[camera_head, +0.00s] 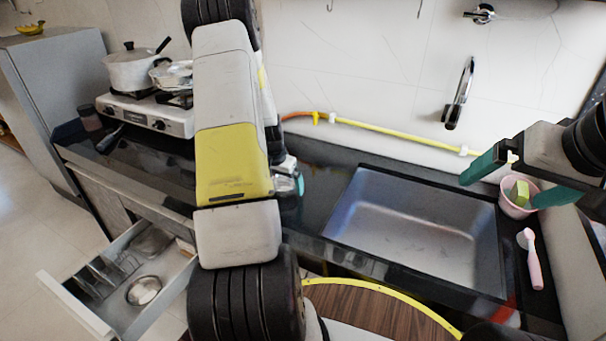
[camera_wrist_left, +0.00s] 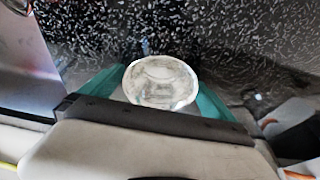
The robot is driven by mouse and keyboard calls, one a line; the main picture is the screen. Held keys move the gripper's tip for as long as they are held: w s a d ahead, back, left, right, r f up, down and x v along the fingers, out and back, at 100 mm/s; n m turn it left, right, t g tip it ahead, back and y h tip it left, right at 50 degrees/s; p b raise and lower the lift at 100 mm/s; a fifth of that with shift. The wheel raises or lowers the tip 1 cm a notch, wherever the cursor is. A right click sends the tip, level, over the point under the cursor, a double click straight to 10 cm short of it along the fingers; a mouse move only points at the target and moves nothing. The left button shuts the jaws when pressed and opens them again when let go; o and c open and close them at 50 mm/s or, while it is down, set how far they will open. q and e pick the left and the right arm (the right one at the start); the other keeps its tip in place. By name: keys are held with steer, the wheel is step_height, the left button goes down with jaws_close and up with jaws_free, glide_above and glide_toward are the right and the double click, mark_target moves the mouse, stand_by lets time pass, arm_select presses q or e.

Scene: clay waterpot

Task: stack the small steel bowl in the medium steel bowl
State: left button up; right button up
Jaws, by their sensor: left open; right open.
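A shiny steel bowl (camera_wrist_left: 161,82) sits over the dark speckled counter in the left wrist view, between the two teal fingers of my open left gripper (camera_wrist_left: 160,100). Whether the fingers touch it is unclear. In the head view my left arm hides most of this gripper, and only a shiny bit of the bowl (camera_head: 285,183) shows beside it. Another round steel bowl (camera_head: 143,290) lies in the open drawer at lower left. I cannot tell which bowl is small or medium. My right gripper (camera_head: 503,190) is open and empty by the pink cup at right.
The open drawer (camera_head: 68,303) also holds a rack. A sink (camera_head: 415,235) is right of my left arm. A pot (camera_head: 135,70) and pan are on the stove (camera_head: 150,112).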

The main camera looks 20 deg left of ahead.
arm_select(q)
steer(key=shift+f, duration=0.2)
steer(key=c, duration=1.3)
steer(key=shift+o, duration=0.2)
steer(key=shift+r, duration=0.1)
